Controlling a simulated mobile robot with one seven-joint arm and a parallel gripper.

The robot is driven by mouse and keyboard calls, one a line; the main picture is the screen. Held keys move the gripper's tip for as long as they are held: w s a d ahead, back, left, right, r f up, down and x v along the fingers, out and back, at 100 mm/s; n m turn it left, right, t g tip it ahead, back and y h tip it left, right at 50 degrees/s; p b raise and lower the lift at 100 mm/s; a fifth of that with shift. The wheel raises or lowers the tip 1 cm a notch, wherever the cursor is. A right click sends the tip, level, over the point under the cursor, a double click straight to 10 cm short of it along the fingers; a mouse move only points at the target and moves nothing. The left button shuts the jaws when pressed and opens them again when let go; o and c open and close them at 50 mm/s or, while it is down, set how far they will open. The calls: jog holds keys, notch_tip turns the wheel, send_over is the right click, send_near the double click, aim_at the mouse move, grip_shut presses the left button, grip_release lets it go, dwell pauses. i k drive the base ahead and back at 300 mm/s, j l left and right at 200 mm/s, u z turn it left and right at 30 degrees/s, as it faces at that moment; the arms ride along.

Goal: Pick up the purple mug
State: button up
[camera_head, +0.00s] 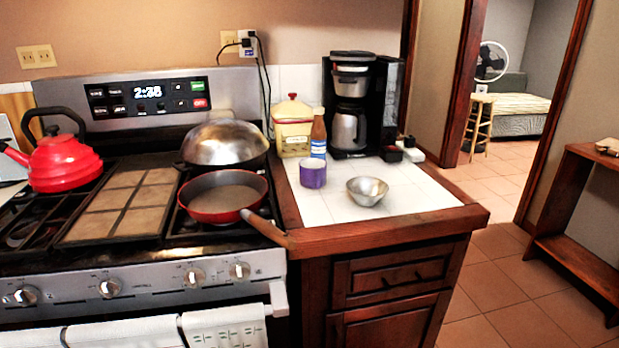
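The purple mug (313,173) stands upright on the white tiled counter (328,209), near its left side by the stove. Its rim is pale and no handle shows clearly. A metal bowl (367,190) sits to its right and slightly nearer, apart from it. A brown bottle (319,133) with a blue and white label stands just behind it. My gripper is not in this view.
A coffee maker (354,103) and a yellow canister (292,127) stand behind the mug. A red pan (223,198) on the stove points its wooden handle (266,228) towards the counter's front left corner. The counter's front strip is clear. Open tiled floor (495,281) lies to the right.

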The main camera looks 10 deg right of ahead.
aim_at(312, 172)
jog(key=i+l+u, duration=0.35)
jog(key=l, duration=0.8)
jog(key=l+u, duration=0.4)
jog(key=l, duration=0.75)
jog(key=k+l+u, duration=0.1)
jog(key=l+u, duration=0.25)
jog(key=l, duration=0.85)
jog(key=i, duration=0.5)
